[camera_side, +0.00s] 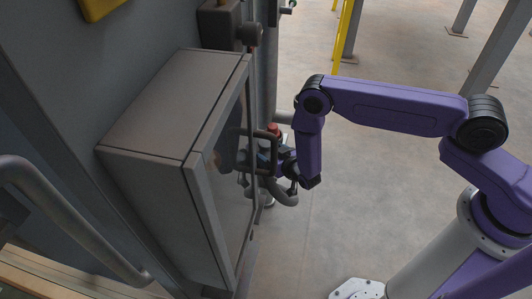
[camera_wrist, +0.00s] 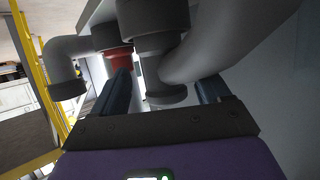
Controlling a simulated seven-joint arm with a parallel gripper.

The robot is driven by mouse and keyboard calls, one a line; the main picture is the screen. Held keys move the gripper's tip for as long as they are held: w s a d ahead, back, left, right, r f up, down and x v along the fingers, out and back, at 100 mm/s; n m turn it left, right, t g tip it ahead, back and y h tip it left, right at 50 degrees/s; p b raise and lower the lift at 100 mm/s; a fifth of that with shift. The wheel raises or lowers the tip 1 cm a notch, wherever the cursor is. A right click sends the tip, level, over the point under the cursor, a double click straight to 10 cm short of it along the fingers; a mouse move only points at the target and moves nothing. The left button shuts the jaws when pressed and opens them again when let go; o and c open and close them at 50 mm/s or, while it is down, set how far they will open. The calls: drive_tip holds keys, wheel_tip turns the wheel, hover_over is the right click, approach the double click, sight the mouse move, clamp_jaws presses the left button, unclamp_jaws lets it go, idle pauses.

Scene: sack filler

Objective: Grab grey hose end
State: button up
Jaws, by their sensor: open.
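A grey hose (camera_wrist: 232,42) curves in from the upper right of the wrist view. Its flanged grey hose end (camera_wrist: 166,98) shows between the two blue fingers of my gripper (camera_wrist: 166,80). The fingers stand apart on either side, with a visible gap on the left. Whether the right finger touches the hose end I cannot tell. In the side view my gripper (camera_side: 268,160) is beside the grey box, and a short curved grey hose (camera_side: 284,196) hangs just below it. The fingertips are small and partly hidden there.
A red fitting (camera_wrist: 118,57) sits behind the left finger. A second grey elbow pipe (camera_wrist: 68,62) hangs to the left. The grey cabinet (camera_side: 172,110) with a dark door handle stands close beside my gripper. Open floor (camera_side: 375,190) lies to the right.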

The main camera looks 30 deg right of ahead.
drive_tip(key=w, duration=0.3)
drive_tip(key=shift+w+a+f, duration=0.1)
drive_tip(key=shift+w+f, duration=0.05)
drive_tip(key=shift+f, duration=0.1)
drive_tip(key=shift+x, duration=0.8)
drive_tip(key=c, duration=1.1)
